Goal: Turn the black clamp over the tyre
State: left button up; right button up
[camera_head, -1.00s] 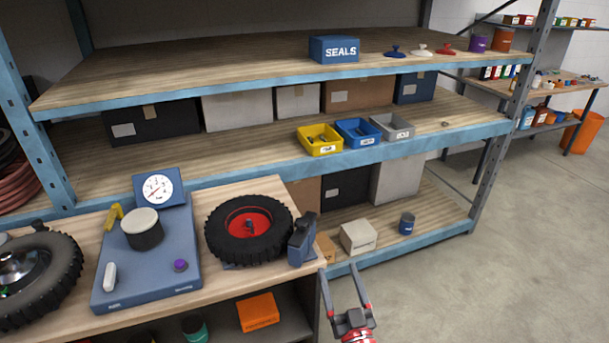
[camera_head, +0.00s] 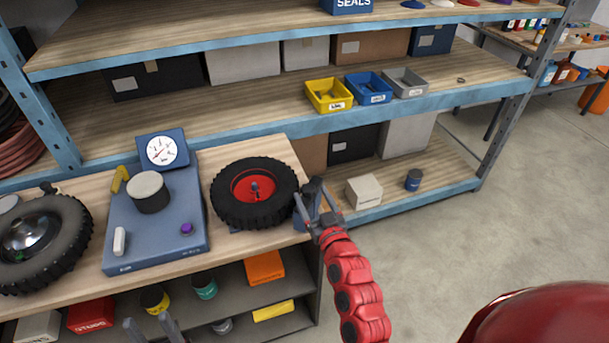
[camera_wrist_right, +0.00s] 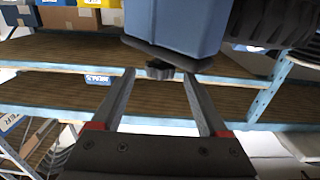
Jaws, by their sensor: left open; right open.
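My right gripper (camera_head: 311,194) is open at the clamp. In the right wrist view, which looks upside down, the black clamp (camera_wrist_right: 150,49) lies against the blue post (camera_wrist_right: 180,22), with a small dark knob (camera_wrist_right: 160,71) between the open fingertips; contact is unclear. My left gripper (camera_head: 148,323) is open and empty at the bottom edge.
A blue gauge unit (camera_head: 155,235) stands left of the tyre, and another wheel (camera_head: 40,245) lies further left. Shelves behind hold yellow (camera_head: 328,95), blue and grey bins.

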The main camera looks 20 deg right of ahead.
aim_at(306, 184)
jog(key=w+p, duration=0.2)
jog(key=w, duration=0.4)
jog(key=shift+w+a, duration=0.1)
jog(key=shift+w, duration=0.3)
jog(key=shift+c, duration=0.2)
grip_shut()
dwell(0.9)
